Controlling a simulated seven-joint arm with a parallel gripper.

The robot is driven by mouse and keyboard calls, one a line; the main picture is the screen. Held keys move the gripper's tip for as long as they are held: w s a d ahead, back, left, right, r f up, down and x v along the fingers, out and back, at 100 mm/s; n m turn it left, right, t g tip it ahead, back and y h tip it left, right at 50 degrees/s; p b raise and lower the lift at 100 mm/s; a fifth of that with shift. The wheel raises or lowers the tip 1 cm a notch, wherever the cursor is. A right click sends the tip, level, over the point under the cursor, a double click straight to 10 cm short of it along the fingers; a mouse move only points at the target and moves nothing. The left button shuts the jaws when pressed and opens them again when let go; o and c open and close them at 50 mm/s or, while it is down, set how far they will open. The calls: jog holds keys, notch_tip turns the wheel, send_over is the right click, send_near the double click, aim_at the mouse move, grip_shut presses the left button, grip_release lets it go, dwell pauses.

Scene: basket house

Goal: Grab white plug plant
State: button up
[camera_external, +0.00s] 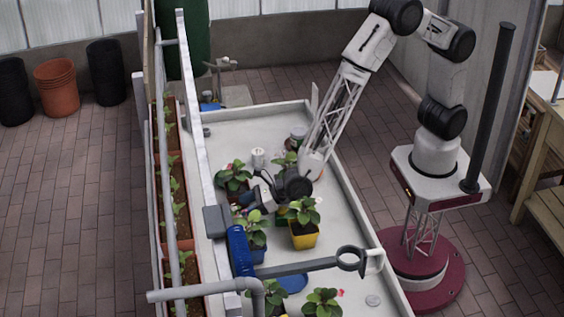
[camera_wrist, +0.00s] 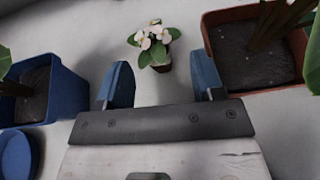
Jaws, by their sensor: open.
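The white plug plant (camera_wrist: 152,44) is a small plant with white flowers and green leaves in a small brown pot. In the wrist view it stands on the pale tabletop, ahead of my gripper (camera_wrist: 162,80) and roughly in line with the gap between the two blue fingers. The fingers are apart, with nothing between them, and do not touch the plant. In the external view my gripper (camera_external: 258,192) is low over the table among the potted plants. I cannot pick out the white plug plant there.
In the wrist view a terracotta planter (camera_wrist: 262,92) is close by the right finger. A blue pot (camera_wrist: 68,92) stands left of the left finger. In the external view a yellow pot (camera_external: 304,241) stands near my wrist, and a grey ring-ended bar (camera_external: 310,264) crosses the table.

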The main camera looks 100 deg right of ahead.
jog(key=shift+w, duration=0.1)
jog(key=shift+x, duration=2.45)
jog(key=shift+a, duration=0.2)
jog(key=c, duration=1)
jog(key=shift+r, duration=4.95)
